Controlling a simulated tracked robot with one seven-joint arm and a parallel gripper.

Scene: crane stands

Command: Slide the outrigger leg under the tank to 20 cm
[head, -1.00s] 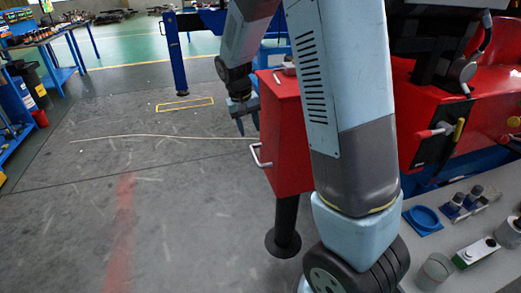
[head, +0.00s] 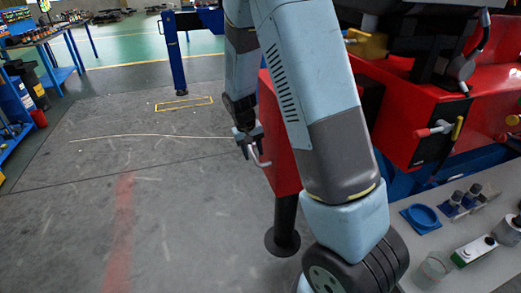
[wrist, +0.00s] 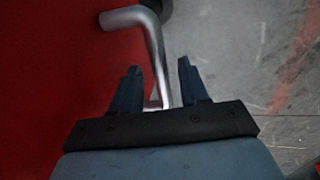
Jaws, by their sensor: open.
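The outrigger leg under the red tank (head: 283,150) is a black post (head: 286,215) on a round foot (head: 283,243), standing on the floor. A bent metal handle (head: 258,157) sticks out from the tank's left side. In the wrist view the handle (wrist: 152,45) runs down between the two fingers of my gripper (wrist: 157,85). The fingers are apart, with a gap to the handle on the right; on the left the handle is close to the finger. In the head view my gripper (head: 246,142) is beside the handle. My arm covers much of the tank.
A bench (head: 440,235) with a blue ring and several small parts is at the right. Red machinery with levers (head: 435,130) stands behind it. A blue post (head: 175,55) is farther back. The grey floor (head: 110,210) at the left is clear, with a thin pale line.

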